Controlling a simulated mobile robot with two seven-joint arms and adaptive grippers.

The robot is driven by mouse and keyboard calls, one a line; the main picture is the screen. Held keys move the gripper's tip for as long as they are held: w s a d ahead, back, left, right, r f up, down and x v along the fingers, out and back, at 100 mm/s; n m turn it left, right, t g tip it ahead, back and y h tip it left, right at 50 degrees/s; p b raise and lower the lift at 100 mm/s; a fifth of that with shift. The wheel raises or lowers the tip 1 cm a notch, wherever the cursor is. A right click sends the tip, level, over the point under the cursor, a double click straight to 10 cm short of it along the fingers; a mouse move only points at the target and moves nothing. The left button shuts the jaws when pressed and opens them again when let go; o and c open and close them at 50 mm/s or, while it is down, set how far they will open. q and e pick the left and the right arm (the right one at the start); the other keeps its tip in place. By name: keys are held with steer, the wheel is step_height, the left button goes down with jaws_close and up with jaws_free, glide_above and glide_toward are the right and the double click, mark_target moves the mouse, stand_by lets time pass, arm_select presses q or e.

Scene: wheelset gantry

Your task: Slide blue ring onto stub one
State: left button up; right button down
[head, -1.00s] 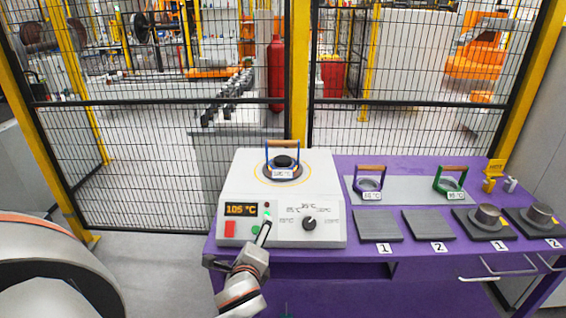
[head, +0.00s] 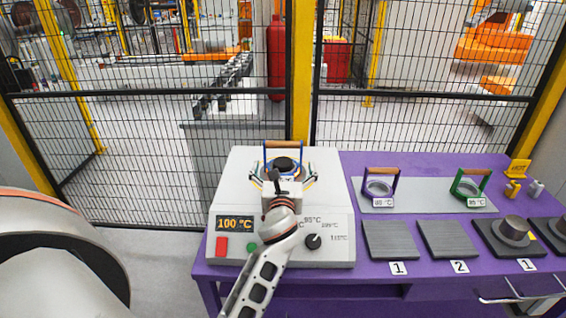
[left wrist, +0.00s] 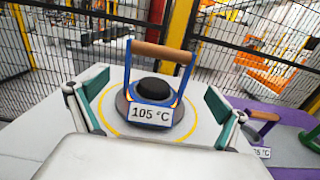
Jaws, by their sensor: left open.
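The blue ring (head: 269,157) sits on the white heater's round plate, around a dark centre boss. It has a blue upright bracket with a wooden handle, and its 105 °C label shows in the left wrist view (left wrist: 150,114). My left gripper (head: 284,184) is over the heater, just in front of the ring. In the left wrist view its open fingers (left wrist: 153,95) stand on either side of the ring, apart from it and empty between. Stub one (head: 514,229) is a grey cylinder on a dark block with a 1 tag, at the right of the purple table. My right gripper is not in view.
The white heater (head: 232,190) has a display reading 100 °C, buttons and a knob. Purple (head: 380,186) and green (head: 469,187) handled rings stand on a grey plate (head: 425,190). Two flat dark pads (head: 389,240) lie in front. A mesh fence (head: 420,120) runs behind.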

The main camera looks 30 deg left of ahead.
mark_target(283, 162)
arm_select(q)
steer(key=shift+x, duration=3.15)
steer(key=shift+s+a, duration=0.1)
steer(key=shift+a, duration=0.1)
steer(key=c, duration=1.5)
